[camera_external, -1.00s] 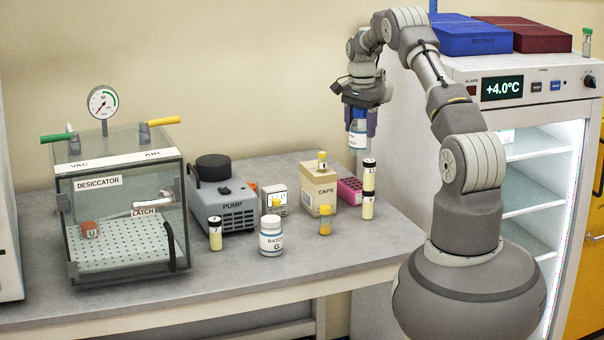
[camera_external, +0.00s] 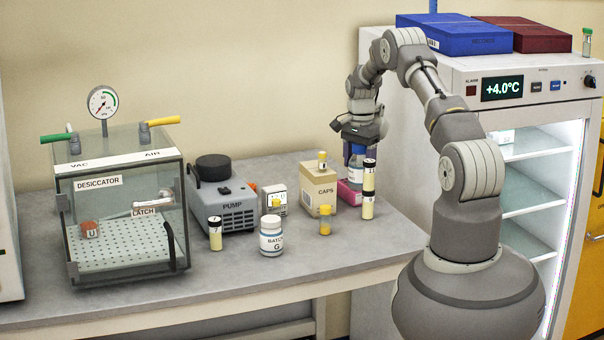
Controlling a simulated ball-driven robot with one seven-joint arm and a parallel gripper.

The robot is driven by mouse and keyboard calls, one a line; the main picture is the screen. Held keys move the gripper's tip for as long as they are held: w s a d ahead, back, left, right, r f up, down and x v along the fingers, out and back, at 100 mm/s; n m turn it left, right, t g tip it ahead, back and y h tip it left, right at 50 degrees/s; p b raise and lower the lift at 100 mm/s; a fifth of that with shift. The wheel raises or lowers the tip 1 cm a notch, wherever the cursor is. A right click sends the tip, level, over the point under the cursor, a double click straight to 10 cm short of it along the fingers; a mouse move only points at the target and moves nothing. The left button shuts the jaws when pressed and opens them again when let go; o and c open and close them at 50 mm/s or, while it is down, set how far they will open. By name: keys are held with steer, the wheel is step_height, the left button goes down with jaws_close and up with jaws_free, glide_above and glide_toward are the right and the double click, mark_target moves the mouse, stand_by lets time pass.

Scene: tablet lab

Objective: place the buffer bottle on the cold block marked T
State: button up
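The buffer bottle (camera_external: 356,174), clear with a blue cap and a pale label, is at the right part of the bench. My gripper (camera_external: 358,155) points down and appears shut on its cap end. The bottle's lower part is partly hidden by the stacked vials and stands close to the magenta rack. I cannot tell whether its base touches anything. No cold block with a readable T shows; that spot behind the vials is partly hidden.
Close around the bottle are the magenta rack (camera_external: 349,193), two stacked vials (camera_external: 367,192) and the CAPS box (camera_external: 318,195) with a small vial on top. Further left are a yellow vial (camera_external: 325,221), a white jar (camera_external: 271,238), the pump (camera_external: 226,208) and the desiccator (camera_external: 125,215). The front bench edge is clear.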

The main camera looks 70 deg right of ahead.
steer(key=o, duration=0.3)
step_height(320, 180, up, 12)
steer(key=shift+r+p, duration=0.2)
steer(key=shift+p, duration=0.7)
